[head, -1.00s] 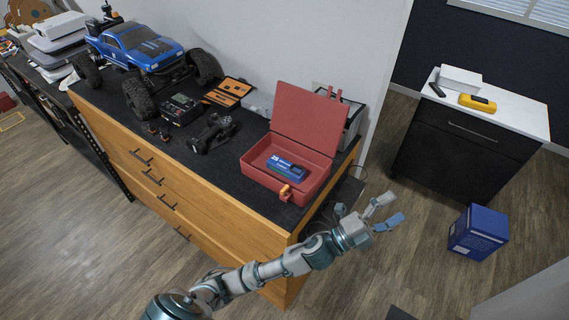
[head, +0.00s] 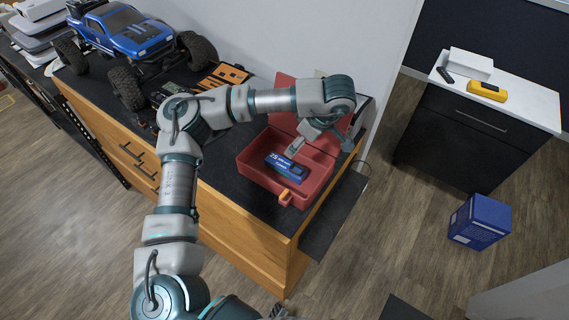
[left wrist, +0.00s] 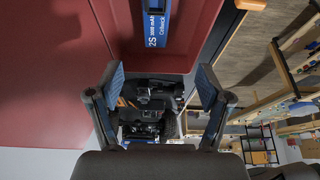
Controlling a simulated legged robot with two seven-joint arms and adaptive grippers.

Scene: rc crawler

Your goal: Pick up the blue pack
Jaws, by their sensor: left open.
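The blue pack (head: 286,167), with white lettering, lies in the open red case (head: 262,178) on the black top of the wooden cabinet. In the left wrist view the pack (left wrist: 155,22) shows at the top edge, partly cut off, roughly in line with the gap between the fingers. My left gripper (head: 316,143) is over the case, near its raised lid and above the pack. In the left wrist view its two fingers (left wrist: 160,84) are apart with nothing between them.
The case's lid (head: 284,95) stands raised behind, partly hidden by my arm. A blue RC truck (head: 130,32) and dark gear are at the left of the cabinet. A blue box (head: 480,221) is on the floor at right, near a white-topped black cabinet (head: 455,128).

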